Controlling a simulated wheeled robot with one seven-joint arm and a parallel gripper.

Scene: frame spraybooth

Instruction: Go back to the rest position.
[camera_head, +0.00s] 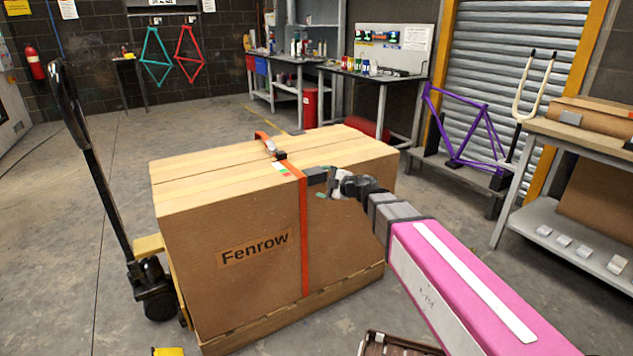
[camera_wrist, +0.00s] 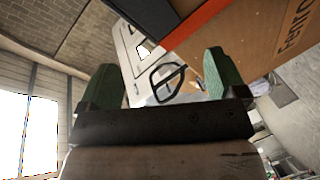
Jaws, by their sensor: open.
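My gripper (camera_head: 324,183) is at the end of my arm, reaching in from the lower right in the head view. It shows in front of the upper right part of a large cardboard box marked Fenrow (camera_head: 245,245). In the wrist view my gripper (camera_wrist: 164,78) has its two green-padded fingers spread wide, with nothing held between them. The box (camera_wrist: 285,25) is at the upper right there, close beyond the fingers. I cannot tell whether the gripper touches it.
An orange strap (camera_head: 304,235) runs over the box, which stands on a pallet truck with a dark upright handle (camera_head: 95,165). A workbench (camera_head: 560,135) is at right, beside a purple bike frame (camera_head: 460,155). Open floor (camera_head: 90,290) lies at left.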

